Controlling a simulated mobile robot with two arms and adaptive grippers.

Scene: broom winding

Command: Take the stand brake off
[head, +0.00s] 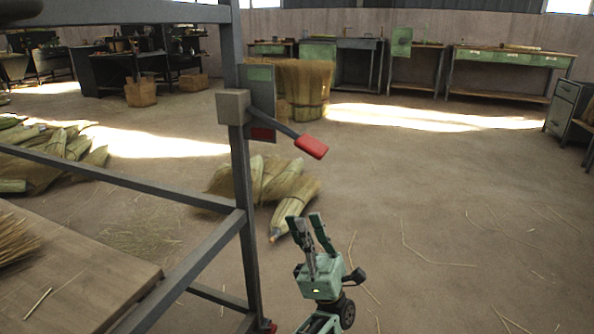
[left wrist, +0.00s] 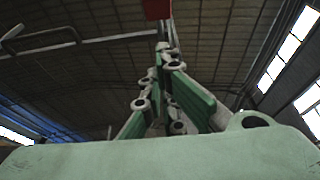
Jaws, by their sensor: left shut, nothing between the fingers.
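The stand (head: 240,185) is a dark metal frame at the left in the head view. On its post is a grey block with a brake lever (head: 290,133) that slopes down to the right and ends in a red grip (head: 311,146). A plate with a green patch (head: 260,74) above and a red patch below sits behind the lever. My left gripper (head: 305,219) points up below the red grip, apart from it, shut and empty. In the left wrist view, the red grip (left wrist: 158,9) shows beyond my fingertips (left wrist: 167,52). My right gripper is out of view.
A wooden board (head: 85,265) lies within the frame at lower left. Straw bundles (head: 285,190) lie on the floor behind the post. Workbenches (head: 505,62) line the far wall. The floor to the right is open, with loose straws.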

